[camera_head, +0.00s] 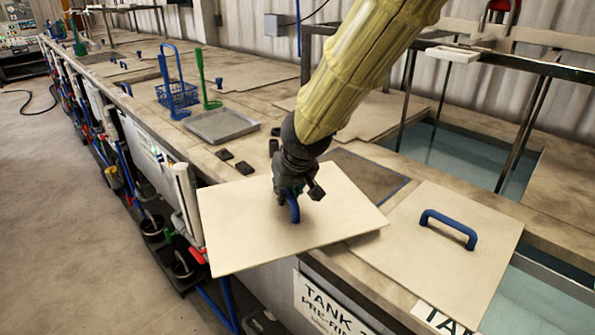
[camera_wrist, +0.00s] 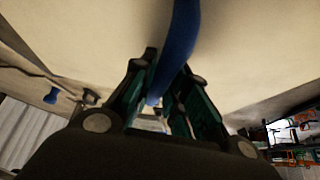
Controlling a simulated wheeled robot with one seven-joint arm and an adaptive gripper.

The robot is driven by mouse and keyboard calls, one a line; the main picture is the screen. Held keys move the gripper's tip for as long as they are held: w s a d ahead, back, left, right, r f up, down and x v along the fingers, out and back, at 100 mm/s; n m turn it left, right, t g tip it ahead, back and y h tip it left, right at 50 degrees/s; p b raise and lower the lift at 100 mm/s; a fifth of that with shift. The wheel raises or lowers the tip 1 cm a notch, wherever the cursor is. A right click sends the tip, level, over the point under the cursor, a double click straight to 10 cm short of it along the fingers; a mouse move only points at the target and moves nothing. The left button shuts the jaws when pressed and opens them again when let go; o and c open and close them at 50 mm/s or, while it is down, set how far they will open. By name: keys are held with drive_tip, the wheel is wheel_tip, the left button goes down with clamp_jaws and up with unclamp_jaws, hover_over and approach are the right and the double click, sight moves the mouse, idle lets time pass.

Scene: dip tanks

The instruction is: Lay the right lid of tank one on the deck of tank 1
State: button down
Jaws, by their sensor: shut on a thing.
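My gripper (camera_head: 293,190) is shut on the blue handle (camera_head: 294,210) of a pale square lid (camera_head: 245,235). The lid looks slightly tilted and overhangs the front edge of the deck (camera_head: 250,150); whether it touches anything is unclear. In the wrist view the blue handle (camera_wrist: 180,45) runs between the fingers (camera_wrist: 168,105), with the pale lid surface (camera_wrist: 255,50) filling much of the picture. A second pale lid (camera_head: 415,270) with a blue handle (camera_head: 450,228) lies to the right. A sign reading "TANK" and "PRE-RIN" (camera_head: 330,310) is on the front below; its number is unclear.
A dark panel with a blue edge (camera_head: 372,178) lies behind the held lid. A grey tray (camera_head: 222,125), blue basket (camera_head: 178,95) and green tool (camera_head: 203,80) stand further left. Small black blocks (camera_head: 244,168) lie nearby. Open water (camera_head: 450,150) and dark frame posts (camera_head: 520,130) are at right.

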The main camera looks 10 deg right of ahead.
drive_tip(key=w+d+p, duration=0.1)
drive_tip(key=w, duration=0.3)
drive_tip(key=w+d+p, duration=0.1)
drive_tip(key=w+p, duration=0.1)
drive_tip(key=w, duration=0.1)
drive_tip(key=w+d+f+p, duration=0.1)
drive_tip(key=w+d+p, duration=0.1)
drive_tip(key=w, duration=0.2)
drive_tip(key=shift+w+d, duration=0.1)
drive_tip(key=shift+w, duration=0.25)
drive_tip(key=shift+d+f, duration=0.1)
drive_tip(key=shift+f, duration=1.75)
drive_tip(key=shift+f, duration=0.1)
drive_tip(key=c, duration=1.4)
unclamp_jaws()
drive_tip(key=shift+s, duration=0.1)
drive_tip(key=shift+s+r, duration=0.1)
drive_tip(key=shift+r, duration=0.4)
drive_tip(key=b+v, duration=0.1)
drive_tip(key=v, duration=1)
drive_tip(key=shift+s, duration=0.15)
